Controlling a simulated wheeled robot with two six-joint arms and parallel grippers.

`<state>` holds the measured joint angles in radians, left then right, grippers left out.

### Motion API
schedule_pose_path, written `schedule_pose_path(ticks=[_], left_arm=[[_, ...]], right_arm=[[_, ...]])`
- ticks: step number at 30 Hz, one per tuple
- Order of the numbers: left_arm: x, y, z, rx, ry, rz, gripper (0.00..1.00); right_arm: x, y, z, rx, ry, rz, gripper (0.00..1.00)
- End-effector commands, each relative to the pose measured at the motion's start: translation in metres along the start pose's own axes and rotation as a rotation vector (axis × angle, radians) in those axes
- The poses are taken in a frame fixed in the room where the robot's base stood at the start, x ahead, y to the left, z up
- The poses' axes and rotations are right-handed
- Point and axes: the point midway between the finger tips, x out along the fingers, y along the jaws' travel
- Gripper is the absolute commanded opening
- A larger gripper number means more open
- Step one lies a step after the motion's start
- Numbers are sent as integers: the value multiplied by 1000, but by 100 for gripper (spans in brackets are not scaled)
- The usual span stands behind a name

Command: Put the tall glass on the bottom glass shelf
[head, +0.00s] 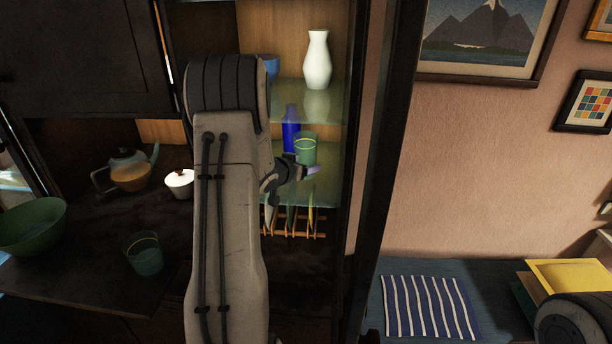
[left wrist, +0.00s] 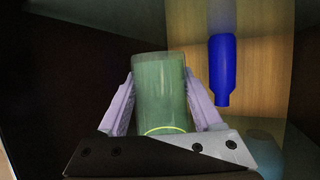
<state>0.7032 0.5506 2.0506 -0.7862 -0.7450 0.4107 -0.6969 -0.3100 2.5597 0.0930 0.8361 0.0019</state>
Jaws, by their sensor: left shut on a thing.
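The tall glass (head: 306,150) is green and see-through with a yellow band near its rim. It is upright inside the cabinet, over the bottom glass shelf (head: 326,192). My left gripper (head: 311,171) is shut on it. In the left wrist view the glass (left wrist: 160,92) sits between the two pale fingers of my left gripper (left wrist: 163,108), and the picture is upside down. I cannot tell whether the glass's base touches the shelf. My left forearm hides the left part of the shelf. My right gripper is not in view.
A blue bottle (head: 291,130) stands close behind and left of the glass; it also shows in the wrist view (left wrist: 224,70). A white vase (head: 318,60) is on the shelf above. A plate rack (head: 293,225) is below. The cabinet's dark post (head: 388,150) is at the right.

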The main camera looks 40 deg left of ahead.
Motion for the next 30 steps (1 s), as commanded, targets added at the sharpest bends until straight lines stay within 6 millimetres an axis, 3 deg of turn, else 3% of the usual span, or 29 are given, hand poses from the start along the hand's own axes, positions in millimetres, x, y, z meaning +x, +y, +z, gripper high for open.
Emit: schedule_pose_path(ticks=[5, 11, 15, 27, 28, 30], left_arm=[[5, 0, 11, 1, 3, 1, 0], [16, 0, 39, -1, 0, 1, 0], [21, -2, 42, 1, 4, 0, 0], [24, -2, 48, 2, 5, 0, 0], [24, -2, 49, 2, 4, 0, 71], [24, -2, 48, 2, 4, 0, 97]], right_arm=[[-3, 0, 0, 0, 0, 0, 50], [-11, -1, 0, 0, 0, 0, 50], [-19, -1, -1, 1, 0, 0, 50], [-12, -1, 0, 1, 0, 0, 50], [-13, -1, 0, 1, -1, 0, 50], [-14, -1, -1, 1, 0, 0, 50]])
